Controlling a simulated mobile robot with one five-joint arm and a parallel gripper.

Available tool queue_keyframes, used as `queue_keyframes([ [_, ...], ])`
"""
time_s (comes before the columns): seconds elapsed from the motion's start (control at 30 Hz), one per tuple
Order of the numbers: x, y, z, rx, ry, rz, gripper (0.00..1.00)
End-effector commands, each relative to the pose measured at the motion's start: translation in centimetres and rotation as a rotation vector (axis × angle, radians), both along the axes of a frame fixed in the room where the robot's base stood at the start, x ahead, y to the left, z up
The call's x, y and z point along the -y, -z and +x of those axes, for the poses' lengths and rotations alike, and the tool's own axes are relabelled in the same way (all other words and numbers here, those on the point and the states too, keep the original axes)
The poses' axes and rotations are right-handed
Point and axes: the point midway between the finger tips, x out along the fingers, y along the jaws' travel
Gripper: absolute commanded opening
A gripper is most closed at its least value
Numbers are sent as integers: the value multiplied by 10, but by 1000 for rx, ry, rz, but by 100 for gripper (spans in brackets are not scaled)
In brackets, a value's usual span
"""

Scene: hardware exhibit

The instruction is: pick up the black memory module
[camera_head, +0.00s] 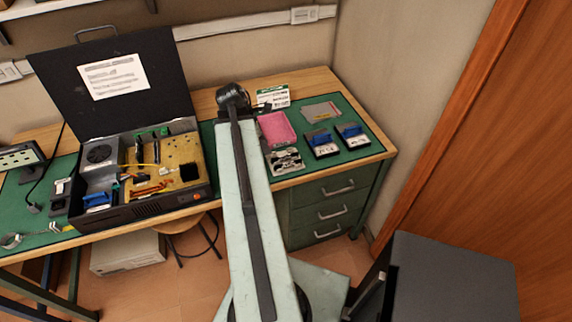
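An open black computer case (150,208) stands on the green-matted bench at left, with a tan circuit board (182,148) inside. Narrow dark upright pieces stand on the board, one at its middle (156,152) and one further left (127,155). They look like memory modules, but they are too small to tell for sure. My arm reaches up the middle of the view to the bench. My gripper (259,112) is at its dark far end, right of the case and apart from it. Its fingers are small and mostly hidden, so their opening does not show.
Right of my arm, a pink tray (277,129), a grey flat piece (321,112), two small boxes with blue tops (322,144) (352,135) and a tray of metal parts (285,162) lie on the mat. The raised case lid (120,85) stands behind. A dark cabinet (450,275) is at lower right.

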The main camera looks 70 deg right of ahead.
Motion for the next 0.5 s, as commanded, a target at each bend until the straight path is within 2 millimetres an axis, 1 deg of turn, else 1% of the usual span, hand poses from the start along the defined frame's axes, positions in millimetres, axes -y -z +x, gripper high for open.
queue_keyframes([
  [0.03, 9, 6, -17, -17, -8, 5, 33],
  [0.1, 15, 5, -29, -33, -26, 11, 33],
  [0.2, 17, 5, -34, -40, -35, 14, 33],
  [0.27, 18, 7, -34, -40, -35, 14, 33],
  [0.4, 22, 26, -38, -38, -34, 14, 33],
  [0.5, 24, 31, -40, -38, -34, 14, 33],
])
